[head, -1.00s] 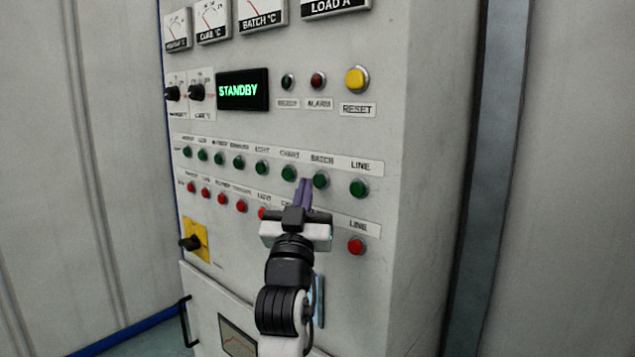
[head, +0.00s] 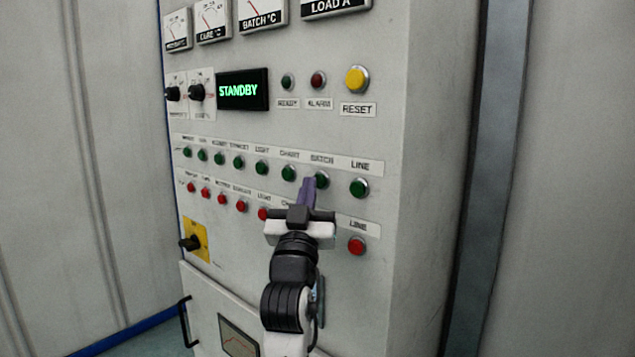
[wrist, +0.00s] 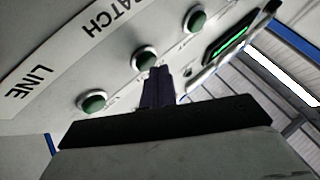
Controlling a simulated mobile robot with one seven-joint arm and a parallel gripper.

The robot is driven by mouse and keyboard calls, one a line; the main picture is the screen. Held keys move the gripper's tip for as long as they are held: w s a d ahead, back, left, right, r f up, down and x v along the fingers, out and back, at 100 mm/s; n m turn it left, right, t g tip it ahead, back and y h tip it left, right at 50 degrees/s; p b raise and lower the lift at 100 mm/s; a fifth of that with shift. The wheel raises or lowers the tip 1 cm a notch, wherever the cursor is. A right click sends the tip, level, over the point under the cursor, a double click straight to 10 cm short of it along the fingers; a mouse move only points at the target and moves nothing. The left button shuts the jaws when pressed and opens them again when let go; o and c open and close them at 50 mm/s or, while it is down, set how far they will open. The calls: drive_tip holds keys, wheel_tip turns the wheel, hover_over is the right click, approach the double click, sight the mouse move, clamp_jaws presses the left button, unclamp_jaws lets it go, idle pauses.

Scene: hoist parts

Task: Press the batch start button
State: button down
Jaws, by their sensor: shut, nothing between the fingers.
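The green batch button (head: 321,180) sits under the BATCH label in the upper button row of the grey panel, between the CHART and LINE green buttons. It also shows in the wrist view (wrist: 144,58). My gripper (head: 308,183) is shut and empty, its purple fingers pointing at the panel. In the head view the fingertips overlap the left edge of the batch button. In the wrist view the fingertips (wrist: 158,72) are at the button's lower right edge. I cannot tell whether they touch it. The display (head: 242,90) reads STANDBY.
The green LINE button (head: 359,187) is to the right and the green CHART button (head: 289,173) to the left. Red buttons, including the red LINE button (head: 356,246), run below. A yellow reset button (head: 357,80) is above. My arm hides part of the red row.

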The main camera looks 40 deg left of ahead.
drive_tip(key=shift+w, duration=0.4)
idle(0.5)
drive_tip(key=shift+s, duration=0.15)
drive_tip(key=shift+s+b, duration=0.3)
drive_tip(key=shift+s, duration=0.4)
drive_tip(key=shift+s+a+b, duration=0.15)
drive_tip(key=shift+s+b, duration=0.15)
drive_tip(key=shift+s, duration=1)
drive_tip(key=shift+s+a+b, duration=0.1)
drive_tip(key=shift+s+b, duration=0.2)
drive_tip(key=shift+s, duration=0.95)
